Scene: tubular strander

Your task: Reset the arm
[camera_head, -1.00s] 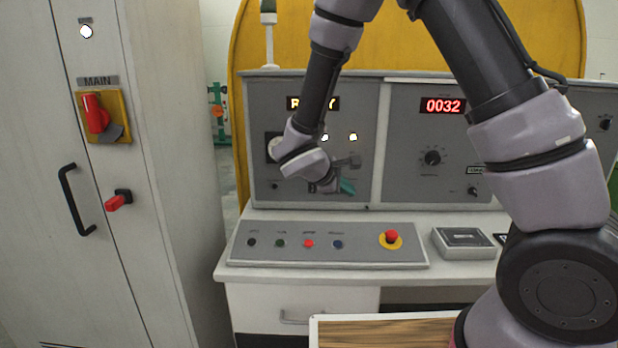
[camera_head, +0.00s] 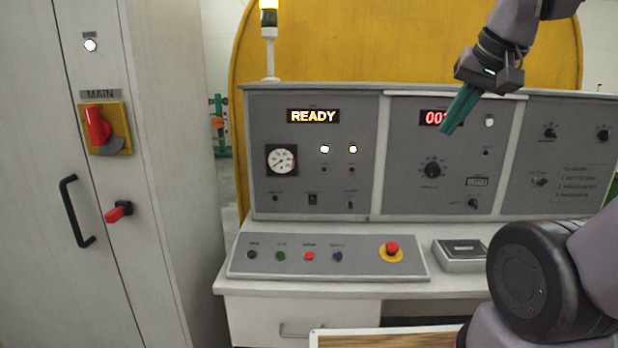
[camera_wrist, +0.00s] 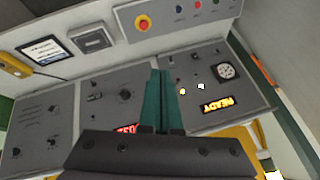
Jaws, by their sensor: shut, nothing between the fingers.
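My gripper (camera_head: 457,112) is at the upper right of the head view, raised in front of the middle control panel. Its green fingers are shut with nothing between them and point down to the left. They partly hide the red number display (camera_head: 431,118). In the wrist view, the shut green fingers (camera_wrist: 161,88) stand in the middle, with the upside-down panels behind them. The fingers look apart from the panel face, though the exact gap is hard to tell.
The panel shows a lit READY display (camera_head: 313,116) and a round gauge (camera_head: 282,160). Below is a sloped button console (camera_head: 330,262) with a red emergency button (camera_head: 391,249). A grey cabinet (camera_head: 165,180) with a red main switch (camera_head: 97,125) stands left. A wooden-topped surface (camera_head: 385,338) is at the front.

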